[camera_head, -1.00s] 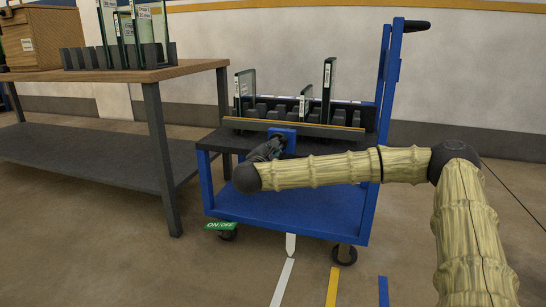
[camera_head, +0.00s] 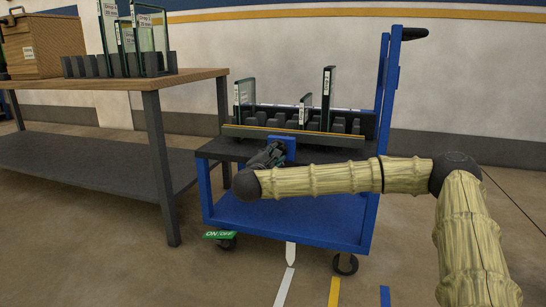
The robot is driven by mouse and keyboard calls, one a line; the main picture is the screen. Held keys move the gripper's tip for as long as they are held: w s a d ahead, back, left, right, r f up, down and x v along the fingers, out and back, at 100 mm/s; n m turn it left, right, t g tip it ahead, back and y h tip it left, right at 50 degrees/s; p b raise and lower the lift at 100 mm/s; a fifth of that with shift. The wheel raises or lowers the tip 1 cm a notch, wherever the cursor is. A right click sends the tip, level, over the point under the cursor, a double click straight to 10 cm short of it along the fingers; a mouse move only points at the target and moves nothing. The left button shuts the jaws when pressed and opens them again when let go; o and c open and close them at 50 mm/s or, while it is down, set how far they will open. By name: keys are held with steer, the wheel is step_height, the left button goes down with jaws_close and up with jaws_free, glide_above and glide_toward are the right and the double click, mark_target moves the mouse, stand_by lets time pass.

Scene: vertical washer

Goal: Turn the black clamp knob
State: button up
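A blue clamp bracket (camera_head: 284,145) stands at the front edge of the cart's dark top, below the rack. My gripper (camera_head: 270,154) is dark and small in the head view. It sits at the left side of the bracket, very close to it or touching it; I cannot tell which. The black clamp knob cannot be made out and is probably hidden by my gripper and wrist. My fingers are too dark and small to show whether they are open or shut.
The blue cart (camera_head: 300,222) stands on wheels. Its rack (camera_head: 355,125) holds several upright glass panels. A wooden-topped table (camera_head: 110,82) with panels and a wooden box (camera_head: 42,42) is at left. A green ON/OFF sign (camera_head: 218,235) is near the cart's left wheel.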

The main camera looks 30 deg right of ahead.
steer(key=shift+a+r, duration=0.1)
steer(key=shift+a, duration=0.05)
steer(key=v, duration=1.1)
steer(key=shift+s+a, duration=0.25)
steer(key=shift+s, duration=0.1)
